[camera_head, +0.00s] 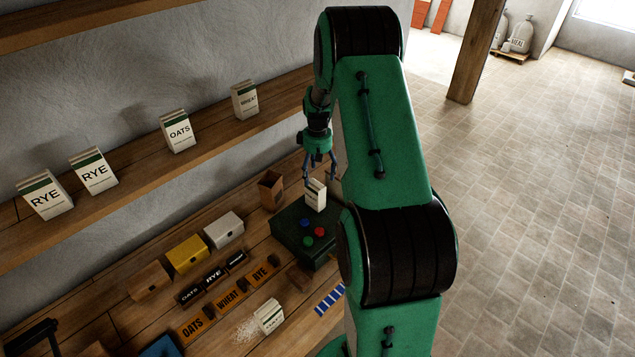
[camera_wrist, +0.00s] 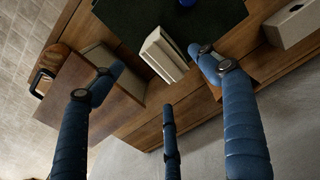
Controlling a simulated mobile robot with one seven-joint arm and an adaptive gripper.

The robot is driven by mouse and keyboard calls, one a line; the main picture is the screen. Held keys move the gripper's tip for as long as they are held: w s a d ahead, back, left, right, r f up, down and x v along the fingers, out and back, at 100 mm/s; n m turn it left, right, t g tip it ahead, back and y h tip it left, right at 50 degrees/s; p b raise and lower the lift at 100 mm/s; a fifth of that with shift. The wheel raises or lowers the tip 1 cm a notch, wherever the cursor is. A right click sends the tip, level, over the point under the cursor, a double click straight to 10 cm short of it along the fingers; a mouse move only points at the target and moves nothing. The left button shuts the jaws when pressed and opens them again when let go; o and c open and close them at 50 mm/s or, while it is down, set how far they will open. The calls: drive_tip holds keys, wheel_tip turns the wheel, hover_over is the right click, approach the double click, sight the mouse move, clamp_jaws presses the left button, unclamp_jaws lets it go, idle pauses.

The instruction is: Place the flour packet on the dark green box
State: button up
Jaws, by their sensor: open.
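A white paper packet (camera_head: 315,196), which looks like the flour packet, stands upright at the back part of the dark green box (camera_head: 292,232). Its label is too small to read. My gripper (camera_head: 320,178) is just above the packet with its fingers spread. In the wrist view the packet (camera_wrist: 163,55) lies between my open blue fingers (camera_wrist: 165,72), apart from them, at the edge of the dark green box (camera_wrist: 140,18). Red, blue and green buttons sit on the box top.
A brown open container (camera_head: 271,190) stands left of the box. White (camera_head: 224,230), yellow (camera_head: 187,254) and brown (camera_head: 148,281) boxes line the bench. Another packet (camera_head: 268,316) lies by spilled powder. Several labelled packets stand on the shelf (camera_head: 215,140) above.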

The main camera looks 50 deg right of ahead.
drive_tip(key=shift+r, duration=2.55)
drive_tip(key=s+a+r+t+h, duration=0.1)
drive_tip(key=s+a+r, duration=0.2)
drive_tip(key=a+r, duration=0.85)
drive_tip(key=s+a+r+t, duration=0.1)
drive_tip(key=s+a+r, duration=0.1)
drive_tip(key=a+r, duration=1)
drive_tip(key=s+a+r+t, duration=0.1)
drive_tip(key=s+a+r, duration=0.1)
drive_tip(key=s+a, duration=0.8)
drive_tip(key=s+a+r+t+y, duration=0.1)
drive_tip(key=s+a+r+t, duration=0.1)
drive_tip(key=s+a, duration=0.8)
drive_tip(key=s, duration=0.3)
drive_tip(key=shift+a+r+t, duration=0.3)
drive_tip(key=shift+a, duration=0.05)
